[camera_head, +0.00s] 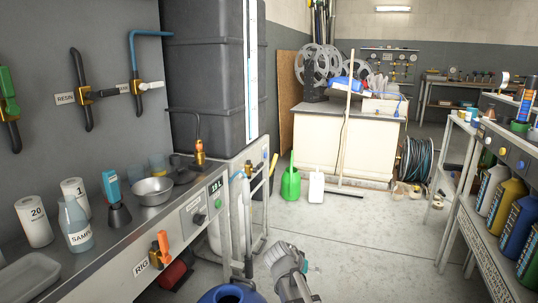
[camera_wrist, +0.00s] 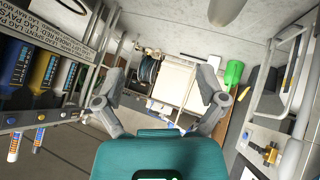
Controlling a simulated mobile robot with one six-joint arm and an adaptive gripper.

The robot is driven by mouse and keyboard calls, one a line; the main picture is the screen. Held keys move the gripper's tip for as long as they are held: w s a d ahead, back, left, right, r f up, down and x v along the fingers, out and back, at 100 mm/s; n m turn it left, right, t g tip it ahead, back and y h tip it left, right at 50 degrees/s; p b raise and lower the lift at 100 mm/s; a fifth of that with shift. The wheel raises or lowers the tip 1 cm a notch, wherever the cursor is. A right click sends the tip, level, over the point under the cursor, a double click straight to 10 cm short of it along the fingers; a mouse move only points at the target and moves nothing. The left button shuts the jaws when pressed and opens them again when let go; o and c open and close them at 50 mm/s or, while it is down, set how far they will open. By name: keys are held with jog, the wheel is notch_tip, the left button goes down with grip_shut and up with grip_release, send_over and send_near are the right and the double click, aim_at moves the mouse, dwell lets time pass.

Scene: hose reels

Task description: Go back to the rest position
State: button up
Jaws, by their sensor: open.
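My gripper (camera_wrist: 160,85) is open and empty in the wrist view, its two grey fingers spread apart on either side of the teal body. The picture there is upside down, and the floor and a white bench (camera_wrist: 178,85) show between and beyond the fingers. A grey part of my arm (camera_head: 290,268) shows at the bottom of the head view, above the floor and to the right of the left-hand workbench (camera_head: 150,222). Nothing touches the fingers.
A white bench (camera_head: 335,150) stands at the back, with a hose reel (camera_head: 418,158) at its right. A green can (camera_head: 290,184) and a broom (camera_head: 347,130) stand before it. Shelves with bottles (camera_head: 505,208) line the right. The middle floor (camera_head: 370,240) is clear.

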jog(key=s+d+n+g+y+p, duration=0.2)
jog(key=s+g+y, duration=0.1)
jog(key=s, duration=0.6)
jog(key=s+d+n+g+y+p, duration=0.2)
jog(key=s+g+y, duration=0.15)
jog(key=s, duration=0.45)
notch_tip(320, 180, up, 37)
jog(key=p, duration=3.7)
jog(key=shift+d+f+t, duration=0.2)
jog(key=shift+d+t, duration=0.1)
jog(key=shift+t, duration=0.15)
